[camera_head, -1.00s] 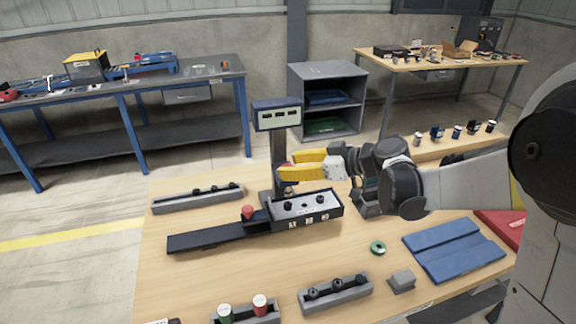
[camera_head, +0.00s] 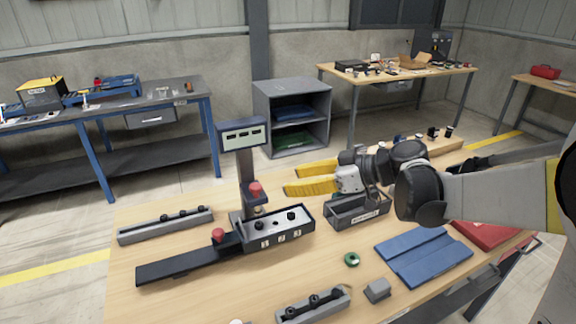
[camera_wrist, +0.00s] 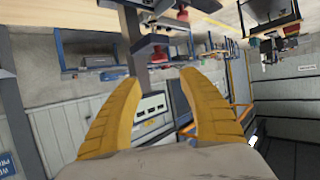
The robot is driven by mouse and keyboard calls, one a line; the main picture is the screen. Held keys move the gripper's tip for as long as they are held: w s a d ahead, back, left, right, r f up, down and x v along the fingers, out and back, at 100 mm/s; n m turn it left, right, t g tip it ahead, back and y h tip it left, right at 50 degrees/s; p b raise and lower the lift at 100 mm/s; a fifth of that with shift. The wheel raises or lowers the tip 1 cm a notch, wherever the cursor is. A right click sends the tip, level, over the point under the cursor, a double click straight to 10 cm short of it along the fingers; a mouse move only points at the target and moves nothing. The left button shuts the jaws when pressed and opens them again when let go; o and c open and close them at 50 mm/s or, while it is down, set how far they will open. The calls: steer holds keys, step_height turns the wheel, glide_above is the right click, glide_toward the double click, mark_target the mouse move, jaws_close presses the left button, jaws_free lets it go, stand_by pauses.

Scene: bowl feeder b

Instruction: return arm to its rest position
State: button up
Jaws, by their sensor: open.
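My gripper (camera_head: 310,178) has yellow fingers and is open, with nothing between them. In the head view it hangs above the wooden table (camera_head: 200,290), pointing left, beside the column of the feeder device (camera_head: 243,140). The wrist view shows both fingers spread apart (camera_wrist: 155,95), with the workshop appearing turned over behind them. My arm reaches in from the right edge of the head view.
A grey labelled bin (camera_head: 358,214) stands below my gripper. A blue folded mat (camera_head: 425,256), a green ring (camera_head: 352,259) and a grey block (camera_head: 377,290) lie in front. A long grey rack (camera_head: 166,225) is at left. A grey shelf (camera_head: 292,90) stands behind.

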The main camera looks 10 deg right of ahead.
steer(key=s+d+f+m+h, duration=0.2)
steer(key=s+m+h, duration=0.2)
steer(key=s, duration=0.3)
steer(key=s+d+f+m+h, duration=0.2)
steer(key=s+d+m+h, duration=0.1)
steer(key=s, duration=0.4)
steer(key=s+d+f+m+h, duration=0.2)
steer(key=s+d+m+h, duration=0.1)
steer(key=s, duration=0.4)
steer(key=shift+s+d+f+m+t+h, duration=0.25)
steer(key=shift+s+m+t+h, duration=0.15)
steer(key=shift+m+h, duration=0.55)
